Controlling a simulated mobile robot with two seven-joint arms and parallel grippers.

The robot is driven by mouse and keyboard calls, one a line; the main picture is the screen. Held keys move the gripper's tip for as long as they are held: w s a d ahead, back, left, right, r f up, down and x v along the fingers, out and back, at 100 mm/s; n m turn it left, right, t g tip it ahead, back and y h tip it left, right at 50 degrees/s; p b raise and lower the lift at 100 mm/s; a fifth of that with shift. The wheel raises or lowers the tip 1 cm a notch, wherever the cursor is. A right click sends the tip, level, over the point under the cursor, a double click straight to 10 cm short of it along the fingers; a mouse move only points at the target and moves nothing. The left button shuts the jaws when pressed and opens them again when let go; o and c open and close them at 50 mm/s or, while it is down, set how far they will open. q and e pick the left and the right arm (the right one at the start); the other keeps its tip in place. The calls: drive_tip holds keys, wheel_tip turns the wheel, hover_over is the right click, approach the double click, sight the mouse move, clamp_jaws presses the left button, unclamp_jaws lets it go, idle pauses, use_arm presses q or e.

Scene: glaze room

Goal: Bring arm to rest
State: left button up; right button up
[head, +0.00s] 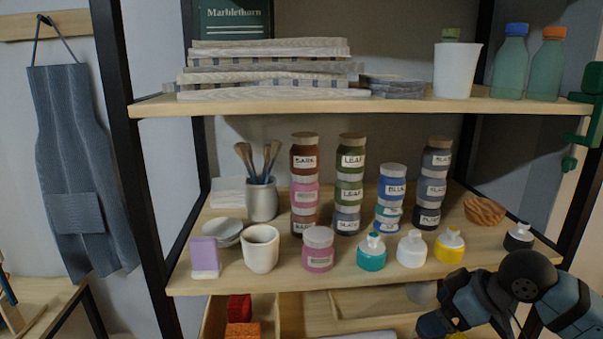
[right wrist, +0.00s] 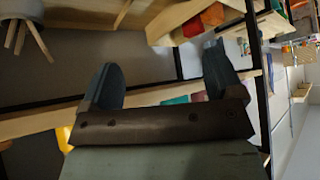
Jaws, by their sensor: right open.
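My right arm (head: 525,278) comes into the head view at the lower right, in front of the right part of the shelf unit. Its hand end is low, near the bottom edge of the picture, and the fingertips are hard to make out there. In the right wrist view my right gripper (right wrist: 163,80) has its two blue-grey fingers wide apart, with nothing between them. The space between the fingers shows floor and shelf edges farther off. My left gripper is in neither view.
The middle shelf (head: 340,285) holds stacked labelled jars (head: 349,185), squeeze bottles (head: 411,250), a white cup (head: 260,248) and a brush pot (head: 262,200). A box with red and orange blocks (head: 240,309) is below. An apron (head: 75,160) hangs left.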

drive_tip(key=s+a+f+m+t, duration=0.2)
drive_tip(key=a+f, duration=0.1)
drive_tip(key=f, duration=0.6)
drive_tip(key=s+a+f+m+t, duration=0.1)
drive_tip(key=s+a+f, duration=0.15)
drive_tip(key=f, duration=0.65)
drive_tip(key=s+f+m+t+h+p, duration=0.1)
drive_tip(key=s+f+m+t+h, duration=0.1)
drive_tip(key=s+f, duration=1.2)
drive_tip(key=s+m+h, duration=0.1)
drive_tip(key=s, duration=0.2)
drive_tip(key=shift+s+t, duration=0.2)
drive_tip(key=shift+t, duration=0.2)
